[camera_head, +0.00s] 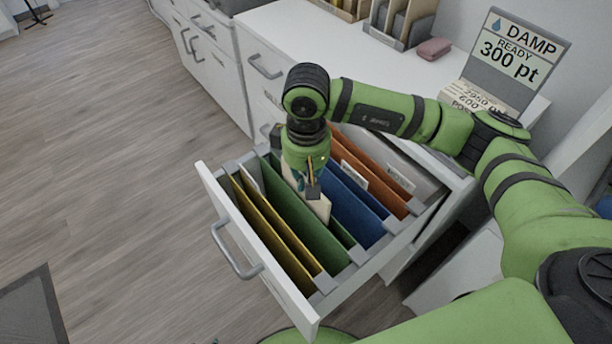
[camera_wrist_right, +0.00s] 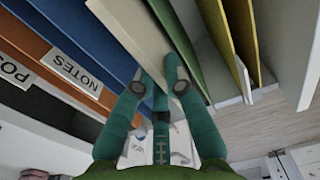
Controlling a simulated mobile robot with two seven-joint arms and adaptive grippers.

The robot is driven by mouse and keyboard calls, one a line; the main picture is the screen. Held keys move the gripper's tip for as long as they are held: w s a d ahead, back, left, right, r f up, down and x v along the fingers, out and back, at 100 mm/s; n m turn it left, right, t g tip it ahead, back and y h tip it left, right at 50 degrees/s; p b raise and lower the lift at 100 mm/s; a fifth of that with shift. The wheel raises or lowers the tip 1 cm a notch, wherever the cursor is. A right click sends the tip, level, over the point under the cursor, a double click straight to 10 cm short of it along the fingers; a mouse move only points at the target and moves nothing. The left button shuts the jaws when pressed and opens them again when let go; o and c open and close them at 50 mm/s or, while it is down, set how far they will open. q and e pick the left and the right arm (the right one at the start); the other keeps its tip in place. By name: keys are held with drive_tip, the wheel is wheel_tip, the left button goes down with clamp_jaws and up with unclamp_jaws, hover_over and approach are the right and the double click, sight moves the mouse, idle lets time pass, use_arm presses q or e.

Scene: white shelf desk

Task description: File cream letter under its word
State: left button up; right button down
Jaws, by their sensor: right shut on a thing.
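My right gripper (camera_head: 313,188) points down into the open drawer (camera_head: 232,222) and is shut on the cream letter (camera_head: 322,208). A label reading NOTES (camera_wrist_right: 72,70) shows beside the orange folder. Another label, starting with PO (camera_wrist_right: 14,70), is cut off. My left gripper is not in view.
The drawer also holds yellow folders (camera_head: 285,238) and orange folders (camera_head: 368,168). A grey sign (camera_head: 515,55) on the white desk reads DAMP, READY, 300 pt. Cards (camera_head: 470,98) lie before it. A pink block (camera_head: 434,49) and a sorter (camera_head: 398,24) stand behind.

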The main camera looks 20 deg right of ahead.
drive_tip(key=c, duration=1.2)
unclamp_jaws()
drive_tip(key=shift+r, duration=0.1)
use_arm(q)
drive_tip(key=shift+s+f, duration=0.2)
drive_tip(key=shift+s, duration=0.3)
use_arm(e)
wheel_tip(320, 180, up, 12)
